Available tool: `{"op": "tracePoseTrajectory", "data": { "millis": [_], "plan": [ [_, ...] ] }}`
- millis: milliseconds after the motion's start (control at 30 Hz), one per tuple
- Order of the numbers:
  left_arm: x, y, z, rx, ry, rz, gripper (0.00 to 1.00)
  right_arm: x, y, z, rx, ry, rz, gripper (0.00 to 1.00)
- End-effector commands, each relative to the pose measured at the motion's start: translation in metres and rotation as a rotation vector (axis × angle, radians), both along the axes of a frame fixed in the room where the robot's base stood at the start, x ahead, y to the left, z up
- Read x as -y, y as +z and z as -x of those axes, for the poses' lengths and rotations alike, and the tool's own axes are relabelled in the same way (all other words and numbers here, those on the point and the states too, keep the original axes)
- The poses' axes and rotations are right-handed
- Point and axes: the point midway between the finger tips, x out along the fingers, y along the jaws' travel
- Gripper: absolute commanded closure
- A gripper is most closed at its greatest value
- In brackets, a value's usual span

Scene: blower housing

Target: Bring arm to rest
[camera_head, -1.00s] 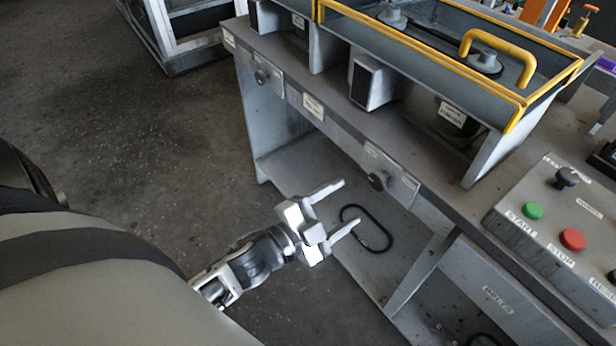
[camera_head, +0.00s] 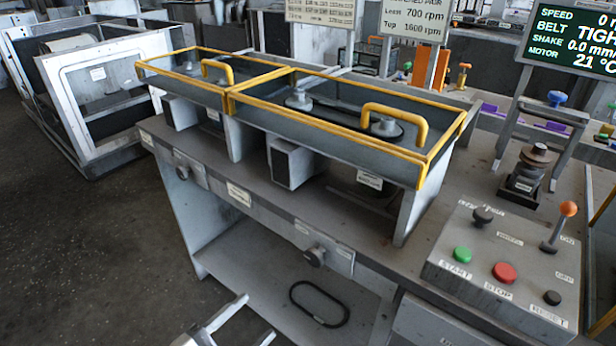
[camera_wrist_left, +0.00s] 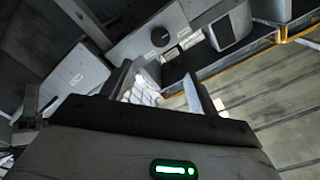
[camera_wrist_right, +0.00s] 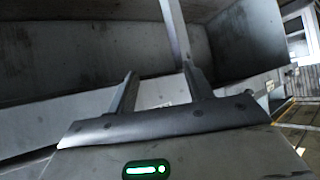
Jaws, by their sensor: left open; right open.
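My left gripper (camera_head: 238,325) shows at the bottom edge of the head view, with only its two spread fingers in sight. It is open and empty, in front of the bench's lower shelf. In the left wrist view its fingers (camera_wrist_left: 160,88) stand apart with nothing between them, and the bench front with a dark knob (camera_wrist_left: 160,37) lies beyond. My right gripper is outside the head view. In the right wrist view its fingers (camera_wrist_right: 160,90) are apart and empty, facing grey panels and a thin upright bar (camera_wrist_right: 176,30).
The grey bench (camera_head: 240,195) carries yellow-framed guards (camera_head: 430,155) over pulleys. A control box (camera_head: 505,265) with green, red and black buttons sits at the right. A black belt loop (camera_head: 319,304) lies on the lower shelf. Open floor (camera_head: 90,260) is at the left.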

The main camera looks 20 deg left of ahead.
Motion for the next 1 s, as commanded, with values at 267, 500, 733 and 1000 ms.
{"op": "tracePoseTrajectory", "data": {
  "millis": [267, 500, 733, 1000],
  "plan": [
    [0.001, -0.027, -0.011, -0.238, 0.154, 0.223, 0.40, 0.000, -0.002, 0.002, -0.006, -0.001, 0.000, 0.48],
    [0.035, -0.080, 0.006, -0.695, 0.309, 0.560, 0.40, 0.000, -0.002, 0.003, -0.008, -0.001, 0.000, 0.48],
    [0.050, -0.093, 0.017, -0.831, 0.332, 0.634, 0.40, 0.000, -0.002, 0.003, -0.008, -0.001, 0.000, 0.48],
    [0.050, -0.093, 0.017, -0.826, 0.332, 0.631, 0.40, 0.000, -0.002, 0.003, -0.007, -0.001, 0.000, 0.48]
  ]
}}
